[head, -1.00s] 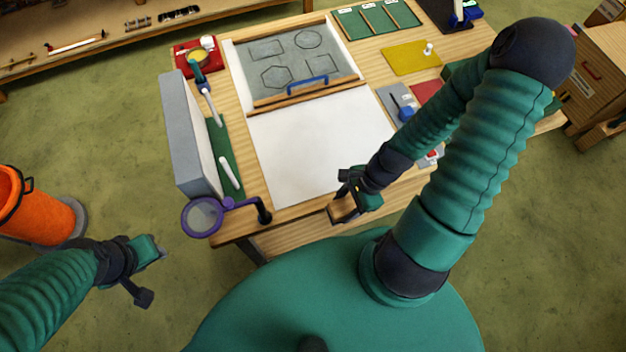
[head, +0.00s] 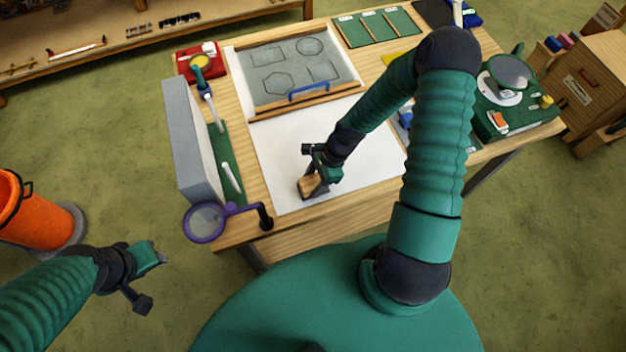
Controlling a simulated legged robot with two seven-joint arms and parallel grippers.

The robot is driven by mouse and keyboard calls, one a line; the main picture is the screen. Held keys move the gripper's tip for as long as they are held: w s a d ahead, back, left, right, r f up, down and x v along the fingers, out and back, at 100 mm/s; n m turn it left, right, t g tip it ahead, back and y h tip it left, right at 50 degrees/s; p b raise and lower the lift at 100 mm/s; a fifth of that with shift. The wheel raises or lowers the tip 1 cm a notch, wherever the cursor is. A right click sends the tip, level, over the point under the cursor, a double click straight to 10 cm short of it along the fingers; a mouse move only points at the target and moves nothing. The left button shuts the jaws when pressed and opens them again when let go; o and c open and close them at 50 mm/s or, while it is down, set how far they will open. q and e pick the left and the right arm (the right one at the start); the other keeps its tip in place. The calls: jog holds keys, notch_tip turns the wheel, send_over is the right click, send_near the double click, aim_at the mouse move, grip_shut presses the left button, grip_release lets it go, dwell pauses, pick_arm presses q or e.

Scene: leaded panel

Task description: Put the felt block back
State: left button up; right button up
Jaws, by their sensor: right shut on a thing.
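The felt block (head: 308,188), a small tan wooden-looking piece, is in the jaws of my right gripper (head: 315,175). My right gripper is shut on it over the lower part of the white sheet (head: 284,148) on the table. I cannot tell whether the block touches the sheet or hangs just above it; its underside is hidden. My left gripper (head: 149,280) is open and empty, over the floor left of the table, far from the block.
A grey upright slab (head: 190,140) and a green strip (head: 219,150) with tools line the left edge. A purple magnifier (head: 206,222) sticks out at the front left corner. A grey board (head: 290,70) with drawn shapes lies behind the sheet. A green machine (head: 510,120) stands right.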

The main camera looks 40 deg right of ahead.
jog(key=shift+d+f, duration=0.1)
jog(key=shift+d, duration=0.25)
jog(key=o, duration=1.3)
jog(key=shift+s+d+f, duration=0.1)
jog(key=shift+d+f, duration=0.05)
jog(key=shift+d, duration=0.45)
jog(key=shift+d+f, duration=0.15)
jog(key=shift+d, duration=0.55)
jog(key=shift+s+a+r, duration=0.1)
jog(key=shift+a, duration=0.45)
jog(key=shift+w+a, duration=0.25)
jog(key=shift+a, duration=0.2)
jog(key=shift+r, duration=0.25)
jog(key=d+f+b+v, duration=0.1)
jog(key=d+b+v, duration=0.1)
jog(key=v, duration=0.9)
jog(key=s+a+r+n+t+h, duration=0.3)
jog(key=a+r+n, duration=0.65)
jog(key=n, duration=1.15)
pick_arm(q)
notch_tip(320, 180, down, 9)
jog(key=d+b, duration=0.2)
jog(key=b, duration=0.5)
pick_arm(e)
jog(key=shift+g+h, duration=0.5)
jog(key=shift+g, duration=0.2)
jog(key=f, duration=0.8)
jog(key=shift+s+a+f, duration=0.2)
jog(key=shift+s+f, duration=0.1)
jog(key=shift+f, duration=0.1)
